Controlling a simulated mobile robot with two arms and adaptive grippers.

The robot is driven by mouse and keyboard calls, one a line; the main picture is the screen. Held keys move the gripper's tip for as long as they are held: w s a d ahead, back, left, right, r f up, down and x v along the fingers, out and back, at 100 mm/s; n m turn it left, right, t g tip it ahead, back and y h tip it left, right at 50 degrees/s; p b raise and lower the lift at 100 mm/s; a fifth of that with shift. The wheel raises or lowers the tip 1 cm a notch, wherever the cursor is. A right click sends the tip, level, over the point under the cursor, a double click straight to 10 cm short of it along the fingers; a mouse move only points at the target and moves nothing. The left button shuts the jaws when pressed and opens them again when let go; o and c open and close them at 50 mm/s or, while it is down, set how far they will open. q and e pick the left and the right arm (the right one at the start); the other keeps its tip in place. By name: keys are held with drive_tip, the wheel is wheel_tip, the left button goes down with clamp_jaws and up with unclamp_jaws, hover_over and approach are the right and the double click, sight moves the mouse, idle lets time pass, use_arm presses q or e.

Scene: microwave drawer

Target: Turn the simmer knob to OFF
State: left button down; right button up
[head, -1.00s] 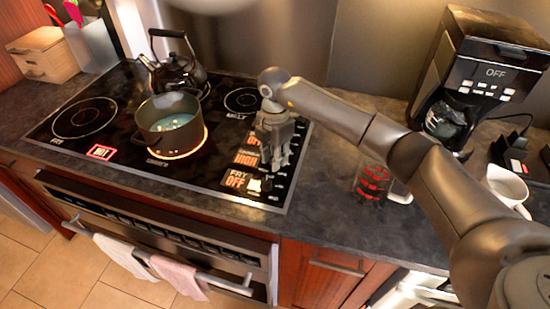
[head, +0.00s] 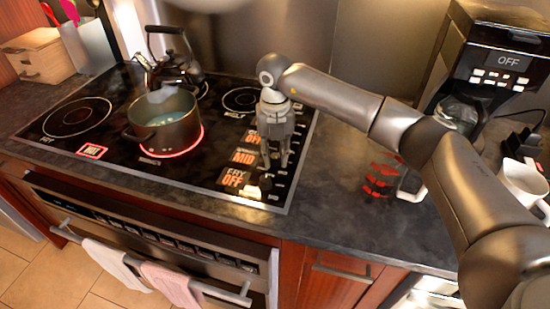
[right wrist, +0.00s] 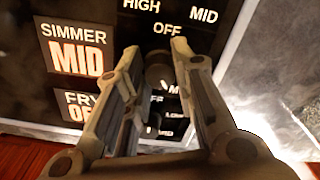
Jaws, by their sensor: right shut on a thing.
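The dark simmer knob (right wrist: 158,75) sits between the two fingers of my right gripper (right wrist: 156,52) in the right wrist view. The gripper is shut on it. The simmer display (right wrist: 77,48) beside it reads MID in orange; it also shows in the head view (head: 244,157). In the head view my right gripper (head: 273,161) points down onto the control strip at the cooktop's right side, and its fingers hide the knob. HIGH, MID and OFF labels are printed around the knob. My left gripper is not in view.
A steaming pot (head: 166,130) stands on a glowing red burner, with a dark kettle (head: 176,72) behind. The fry display (head: 234,178) reads OFF.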

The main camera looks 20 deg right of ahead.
drive_tip(key=n+b, duration=0.1)
drive_tip(key=n, duration=0.2)
drive_tip(key=shift+w+r+n+b, duration=0.1)
drive_tip(key=shift+w+n+b, duration=0.05)
drive_tip(key=shift+n+b, duration=0.25)
drive_tip(key=n+b, duration=0.1)
drive_tip(key=n, duration=0.2)
drive_tip(key=shift+n, duration=0.3)
drive_tip(key=n+b, duration=0.1)
drive_tip(key=n, duration=0.2)
drive_tip(key=shift+n+b, duration=0.3)
drive_tip(key=shift+n, duration=0.1)
drive_tip(key=n+b, duration=0.1)
drive_tip(key=n, duration=0.2)
drive_tip(key=shift+r, duration=0.1)
drive_tip(key=n, duration=0.4)
drive_tip(key=n+b, duration=0.1)
drive_tip(key=n, duration=0.2)
drive_tip(key=shift+n, duration=0.4)
drive_tip(key=n, duration=0.6)
drive_tip(key=shift+n, duration=0.4)
